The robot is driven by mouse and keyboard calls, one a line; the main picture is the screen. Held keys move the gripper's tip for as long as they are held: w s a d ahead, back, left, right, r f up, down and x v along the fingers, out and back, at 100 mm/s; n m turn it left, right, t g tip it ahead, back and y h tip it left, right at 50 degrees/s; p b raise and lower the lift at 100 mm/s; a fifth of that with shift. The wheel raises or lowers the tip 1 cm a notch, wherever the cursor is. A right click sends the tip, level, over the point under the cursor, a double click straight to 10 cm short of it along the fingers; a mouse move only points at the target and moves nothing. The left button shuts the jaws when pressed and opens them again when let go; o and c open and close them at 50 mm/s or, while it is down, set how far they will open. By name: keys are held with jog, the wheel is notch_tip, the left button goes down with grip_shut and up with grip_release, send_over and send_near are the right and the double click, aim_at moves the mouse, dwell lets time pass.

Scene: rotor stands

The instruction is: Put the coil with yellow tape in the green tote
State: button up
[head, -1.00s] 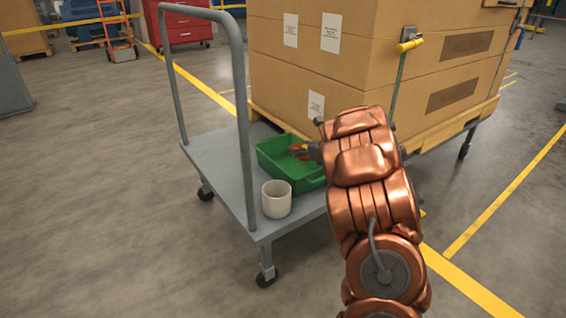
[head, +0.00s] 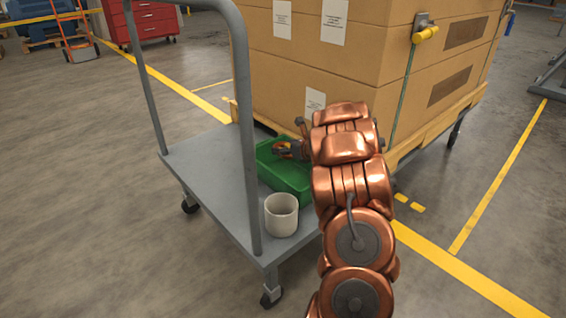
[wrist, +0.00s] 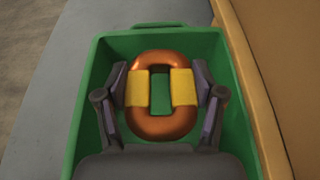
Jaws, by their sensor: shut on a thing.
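The coil is an orange-copper oval ring with yellow tape on its two long sides. In the wrist view the coil (wrist: 161,125) lies between the two fingers of my gripper (wrist: 161,88), which are shut on its taped sides. The green tote (wrist: 238,130) surrounds the coil in that view, and its floor shows through the coil's opening. In the head view the green tote (head: 290,182) stands on the cart, with my gripper (head: 283,150) at its far end. The coil is mostly hidden there. I cannot tell whether it touches the tote floor.
The grey cart (head: 205,172) has an upright tubular handle (head: 247,120). A white cup (head: 281,215) stands on the cart just in front of the tote. Large cardboard boxes (head: 345,80) on a pallet rise close behind and to the right of the tote.

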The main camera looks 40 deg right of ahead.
jog(key=shift+f+b, duration=0.7)
jog(key=shift+f, duration=1.35)
jog(key=shift+f+b, duration=0.6)
jog(key=shift+b, duration=0.35)
jog(key=o, duration=1.5)
jog(key=shift+c, duration=0.2)
jog(key=shift+r, duration=0.15)
